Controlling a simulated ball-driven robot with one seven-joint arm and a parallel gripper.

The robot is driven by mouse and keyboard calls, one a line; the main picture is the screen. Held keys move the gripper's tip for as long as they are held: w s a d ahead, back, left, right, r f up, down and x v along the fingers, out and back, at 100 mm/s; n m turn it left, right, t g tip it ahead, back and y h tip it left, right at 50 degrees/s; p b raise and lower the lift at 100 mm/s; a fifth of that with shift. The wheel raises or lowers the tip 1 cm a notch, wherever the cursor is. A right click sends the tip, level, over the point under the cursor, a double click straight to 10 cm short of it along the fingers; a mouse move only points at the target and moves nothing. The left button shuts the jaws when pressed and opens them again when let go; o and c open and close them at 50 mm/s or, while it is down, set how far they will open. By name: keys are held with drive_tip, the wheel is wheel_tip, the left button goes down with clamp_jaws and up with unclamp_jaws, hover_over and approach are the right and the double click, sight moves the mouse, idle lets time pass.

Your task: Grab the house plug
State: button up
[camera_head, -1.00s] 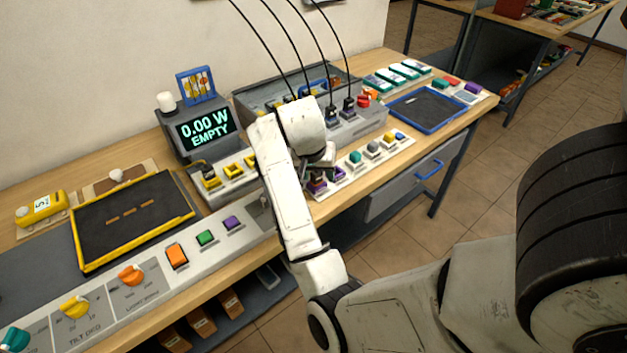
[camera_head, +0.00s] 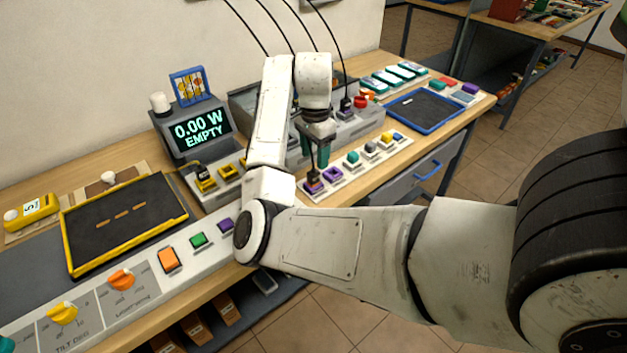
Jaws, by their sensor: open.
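My gripper (camera_head: 315,160) hangs open over the front row of colored sockets, its dark green fingers pointing down. Just below the fingertips, a dark plug (camera_head: 313,180) stands in a purple socket. A thin dark stem or cable rises from it between the fingers; I see no contact. Another black plug (camera_head: 346,111), on a cable from above, stands on the grey box behind, right of my gripper. A further dark plug (camera_head: 203,175) sits in a yellow socket by the display. No readable label tells which is the house plug. My arm hides part of the grey box and its other plugs.
The display (camera_head: 200,128) reads 0.00 W EMPTY. Several colored sockets and buttons (camera_head: 353,158) run along the front strip. A blue-rimmed tray (camera_head: 458,123) lies to the right and a yellow-rimmed black tray (camera_head: 65,235) to the left. Black cables hang above the grey box (camera_head: 369,127).

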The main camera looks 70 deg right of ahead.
sight(314, 171)
drive_tip(key=shift+a+f+p, duration=0.15)
drive_tip(key=shift+f+p, duration=0.1)
drive_tip(key=shift+f, duration=1.3)
drive_tip(key=shift+a+f+p, duration=0.1)
drive_tip(key=shift+f+p, duration=0.15)
drive_tip(key=shift+f, duration=1.3)
clamp_jaws()
